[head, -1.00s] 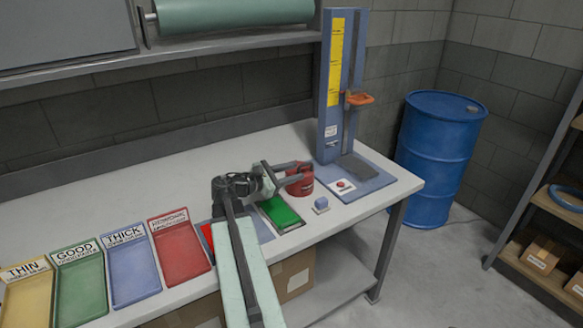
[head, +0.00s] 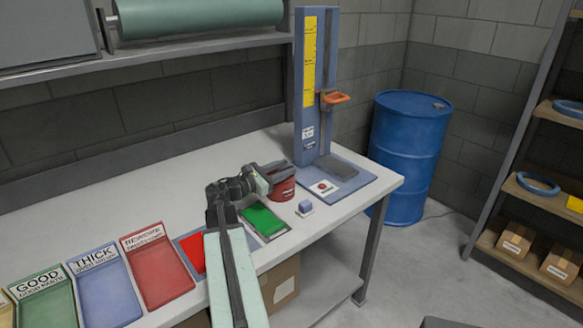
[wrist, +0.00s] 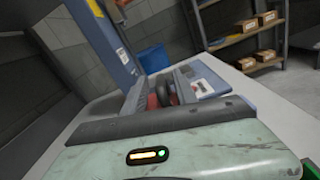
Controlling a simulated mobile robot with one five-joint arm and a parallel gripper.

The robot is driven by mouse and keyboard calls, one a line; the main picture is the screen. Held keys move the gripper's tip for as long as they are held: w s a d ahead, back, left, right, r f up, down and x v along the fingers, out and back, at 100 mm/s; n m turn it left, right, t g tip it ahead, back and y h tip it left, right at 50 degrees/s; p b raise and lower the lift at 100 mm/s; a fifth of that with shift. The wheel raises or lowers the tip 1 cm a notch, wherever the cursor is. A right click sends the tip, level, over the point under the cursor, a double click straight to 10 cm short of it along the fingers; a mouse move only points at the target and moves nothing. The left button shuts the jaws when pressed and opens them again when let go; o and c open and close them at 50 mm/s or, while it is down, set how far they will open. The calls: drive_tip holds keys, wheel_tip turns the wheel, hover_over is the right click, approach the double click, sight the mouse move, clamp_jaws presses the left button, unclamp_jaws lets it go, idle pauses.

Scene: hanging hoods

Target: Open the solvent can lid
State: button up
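The red solvent can (head: 284,190) stands on the workbench just left of the blue stand's base. My gripper (head: 279,171) is at the can's top, with its fingers reaching over it from the left and partly hiding the lid. In the wrist view the fingers (wrist: 160,88) are apart. Part of the red can (wrist: 153,102) and a dark curved piece (wrist: 169,92), perhaps the lid's handle, show between them. I cannot tell whether a finger touches the can. The lid's state is hidden.
A blue stand (head: 312,85) with an orange part (head: 337,98) rises behind the can. A green pad (head: 263,220) and a small blue block (head: 305,207) lie in front. Labelled trays (head: 158,268) line the left. A blue drum (head: 408,150) stands beyond the bench's right end.

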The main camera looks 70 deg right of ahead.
sight(289, 166)
drive_tip(key=shift+x, duration=1.55)
drive_tip(key=shift+c, duration=0.3)
clamp_jaws()
